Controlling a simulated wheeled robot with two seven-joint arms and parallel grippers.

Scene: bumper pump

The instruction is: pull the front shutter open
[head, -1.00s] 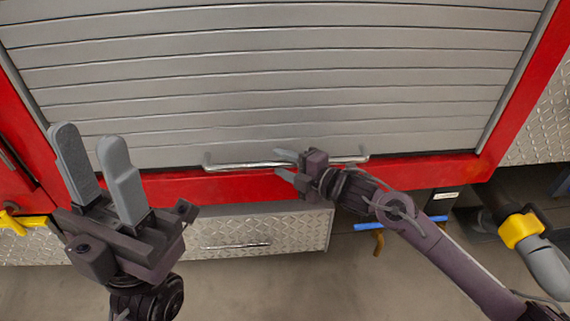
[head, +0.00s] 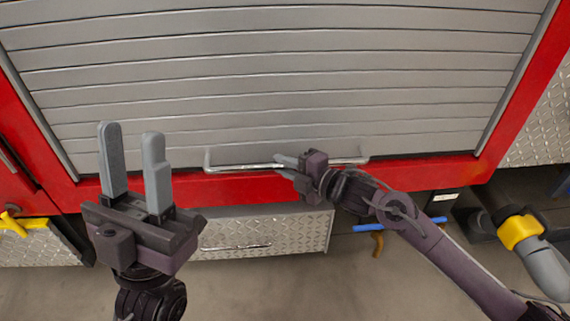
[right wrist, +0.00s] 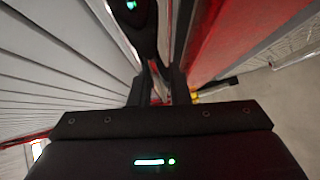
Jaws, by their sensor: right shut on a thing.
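The front shutter (head: 270,85) is a grey slatted roller panel in a red frame, and its bottom edge sits low at the frame's lower rail. A chrome bar handle (head: 235,166) runs along its bottom. In the right wrist view the right gripper's fingers (right wrist: 160,90) are dark, and the slats (right wrist: 60,85) pass on the left; the grip itself is hard to make out. My left gripper (head: 136,170) is open and empty, fingers pointing up, in front of the shutter's lower left.
A diamond-plate drawer (head: 265,232) with a thin handle is below the red rail (head: 240,187). A yellow fitting (head: 14,224) is at the far left, and a grey pipe with a yellow collar (head: 520,232) is at the right. Bare floor lies below.

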